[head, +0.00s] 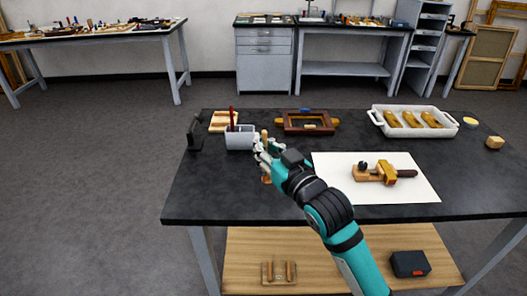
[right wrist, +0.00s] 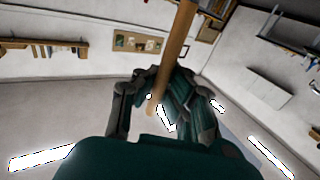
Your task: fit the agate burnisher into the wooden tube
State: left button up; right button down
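My right gripper (head: 262,152) is over the table, left of its middle, with its fingers around a slim tan wooden rod (head: 264,136), which looks like the burnisher's handle. The rod stands roughly upright and its top shows above the fingers. In the right wrist view the rod (right wrist: 177,45) runs between the fingers of the gripper (right wrist: 158,100). A small brown wooden piece (head: 266,179), perhaps the wooden tube, shows just below the gripper. The fingers hide where the two come together, so I cannot tell whether they touch. The agate tip is not visible. My left gripper is not in view.
A grey container (head: 240,140) with a dark red stick stands left of the gripper. A brown frame (head: 309,132) is behind it. To the right are a white sheet (head: 330,190) with a wooden clamp-like item (head: 372,174) and a white tray (head: 451,127). The front left tabletop is clear.

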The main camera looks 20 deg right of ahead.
jog(key=w+d+f+p, duration=0.1)
jog(key=w+d+f, duration=0.1)
jog(key=w, duration=0.4)
jog(key=w+d+f, duration=0.2)
jog(key=w, duration=0.3)
jog(key=shift+w+d+f+p, duration=0.35)
jog(key=shift+f, duration=0.05)
jog(key=shift+f, duration=0.6)
jog(key=c, duration=1.5)
grip_release()
jog(key=v, duration=0.4)
jog(key=r+b+v, duration=0.1)
jog(key=v, duration=0.7)
jog(key=shift+r, duration=0.25)
